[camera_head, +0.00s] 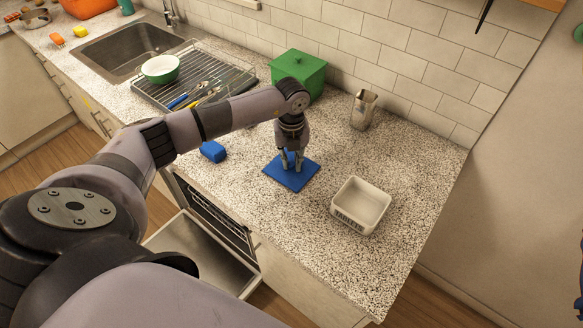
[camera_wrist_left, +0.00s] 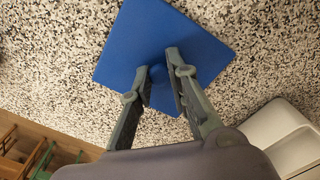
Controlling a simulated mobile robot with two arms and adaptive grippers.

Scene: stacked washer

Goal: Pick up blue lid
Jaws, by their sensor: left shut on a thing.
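The blue lid (camera_head: 291,174) is a flat square plate with a small knob, low over or on the speckled counter in the head view. It also shows in the left wrist view (camera_wrist_left: 150,35). My left gripper (camera_head: 291,168) points down at the middle of the lid. In the left wrist view its two fingers (camera_wrist_left: 159,78) are on either side of the knob, shut on it. I cannot tell whether the lid is lifted off the counter. My right gripper is not in view.
A white box with lettering (camera_head: 348,219) stands to the right of the lid. A blue block (camera_head: 213,151) lies to the left. Behind are a green lidded container (camera_head: 299,75), a metal holder (camera_head: 363,109) and a dish rack (camera_head: 150,92) with a green bowl (camera_head: 160,69). An open dishwasher door (camera_head: 205,250) is below.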

